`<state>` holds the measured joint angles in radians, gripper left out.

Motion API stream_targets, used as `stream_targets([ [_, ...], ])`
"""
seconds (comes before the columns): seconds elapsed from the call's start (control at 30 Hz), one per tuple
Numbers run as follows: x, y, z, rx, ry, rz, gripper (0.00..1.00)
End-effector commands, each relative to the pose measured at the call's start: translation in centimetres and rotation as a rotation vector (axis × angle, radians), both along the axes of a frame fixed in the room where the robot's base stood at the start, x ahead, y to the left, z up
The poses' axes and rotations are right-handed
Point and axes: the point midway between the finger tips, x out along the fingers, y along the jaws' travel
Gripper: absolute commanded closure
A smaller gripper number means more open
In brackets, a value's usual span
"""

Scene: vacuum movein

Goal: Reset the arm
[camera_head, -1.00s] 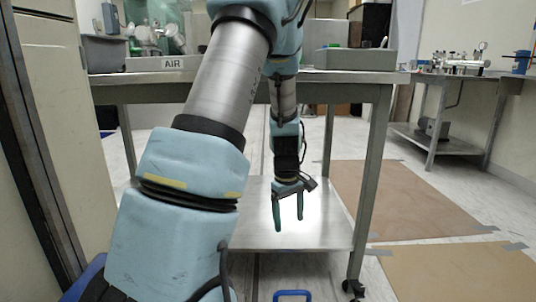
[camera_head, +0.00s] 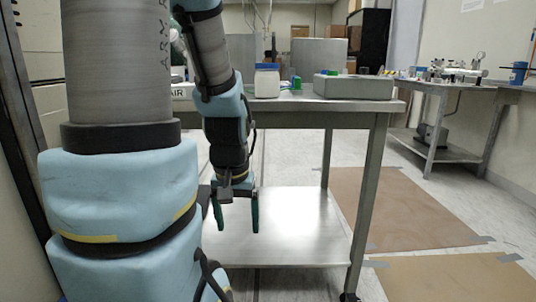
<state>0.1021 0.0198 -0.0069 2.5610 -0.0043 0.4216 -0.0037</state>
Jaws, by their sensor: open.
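My arm (camera_head: 118,100) rises large on the left side of the head view, with its forearm coming down at the middle left. My gripper (camera_head: 237,222) hangs pointing down in front of the metal table, over its lower shelf as seen from here. Its two dark green fingers are apart and nothing is between them.
The metal table (camera_head: 340,107) has a bare lower shelf (camera_head: 300,235). On top are a white jar with a blue lid (camera_head: 266,82) and a grey box (camera_head: 352,86). A second bench (camera_head: 470,82) stands at the right. Brown floor mats (camera_head: 410,205) lie on clear floor.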

Motion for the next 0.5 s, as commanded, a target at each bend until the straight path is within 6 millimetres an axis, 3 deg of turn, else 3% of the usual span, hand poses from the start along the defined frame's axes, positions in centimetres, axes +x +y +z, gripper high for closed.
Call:
stream_targets([
  [0.03,0.0,0.0,2.8,0.0,0.0,0.0,0.16],
  [0.5,0.0,0.0,15.6,0.0,0.0,0.002,0.16],
])
